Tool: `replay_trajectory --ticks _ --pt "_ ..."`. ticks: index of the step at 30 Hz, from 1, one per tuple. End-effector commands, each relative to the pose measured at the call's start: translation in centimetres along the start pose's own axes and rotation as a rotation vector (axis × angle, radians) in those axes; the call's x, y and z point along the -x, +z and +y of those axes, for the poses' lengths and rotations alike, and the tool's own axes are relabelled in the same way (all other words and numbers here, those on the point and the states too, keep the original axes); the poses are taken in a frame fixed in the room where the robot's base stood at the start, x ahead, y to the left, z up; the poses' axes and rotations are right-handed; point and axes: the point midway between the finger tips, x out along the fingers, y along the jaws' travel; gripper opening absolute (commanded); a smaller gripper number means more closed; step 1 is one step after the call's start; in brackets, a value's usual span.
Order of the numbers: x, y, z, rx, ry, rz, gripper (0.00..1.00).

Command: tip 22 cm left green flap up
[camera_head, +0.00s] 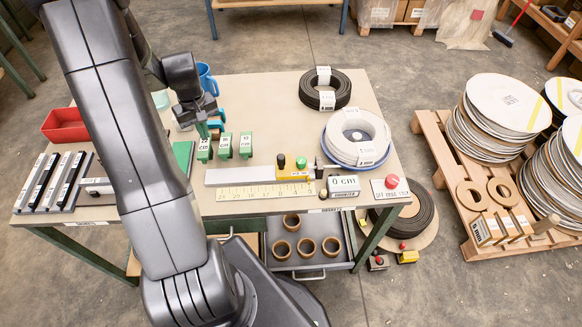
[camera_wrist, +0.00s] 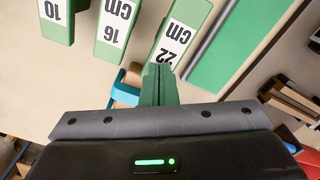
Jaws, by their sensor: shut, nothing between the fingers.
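Three green flaps with white labels stand in a row on the table. The 16 cm flap (camera_head: 224,147) is in the middle and the 10 cm flap (camera_head: 245,146) is on the right. My gripper (camera_head: 203,129) is just behind the 22 cm flap in the head view. Its fingers (camera_wrist: 158,70) are shut and empty, overlapping the near end of that flap in the wrist view. I cannot tell whether they touch it.
A flat green panel (camera_wrist: 243,38) lies close beside the 22 cm flap. A yellow ruler (camera_head: 262,193), a "0 cm" display (camera_head: 344,186) and a red button (camera_head: 392,181) are along the front edge. Cable coils (camera_head: 357,138) stand at right. A blue mug (camera_head: 207,80) is behind my gripper.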

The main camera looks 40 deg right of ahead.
Motion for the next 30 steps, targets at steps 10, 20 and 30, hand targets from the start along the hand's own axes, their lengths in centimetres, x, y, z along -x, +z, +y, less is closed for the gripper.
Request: replay_trajectory --ticks 10,20,30 --pt "0.7 0.0 0.0 0.0 0.0 0.0 0.0" --pt "3.5 0.0 0.0 0.0 0.0 0.001 0.0" --pt "6.2 0.0 0.0 0.0 0.0 0.0 0.0"
